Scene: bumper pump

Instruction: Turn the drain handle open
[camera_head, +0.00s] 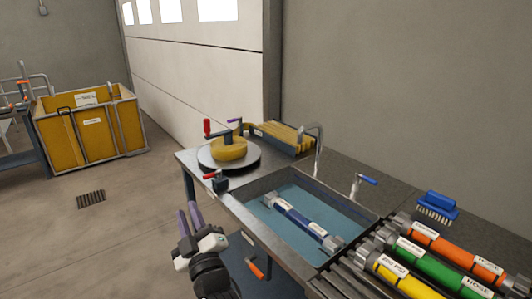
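An orange handle (256,269) hangs below the front edge of the sink; it looks like the drain handle, though no label on it can be read. The metal sink (232,206) holds bluish water with a blue hose section (305,222) in it. My gripper (188,209) is in front of the bench, left of the orange handle and apart from it. Its two purple fingers point up and away, with a narrow gap between them and nothing held.
A red-handled clamp (217,181) sits at the bench edge, near a turntable (210,162). Coloured hoses (433,267) lie on a rack at right. A yellow bin (85,134) stands far left.

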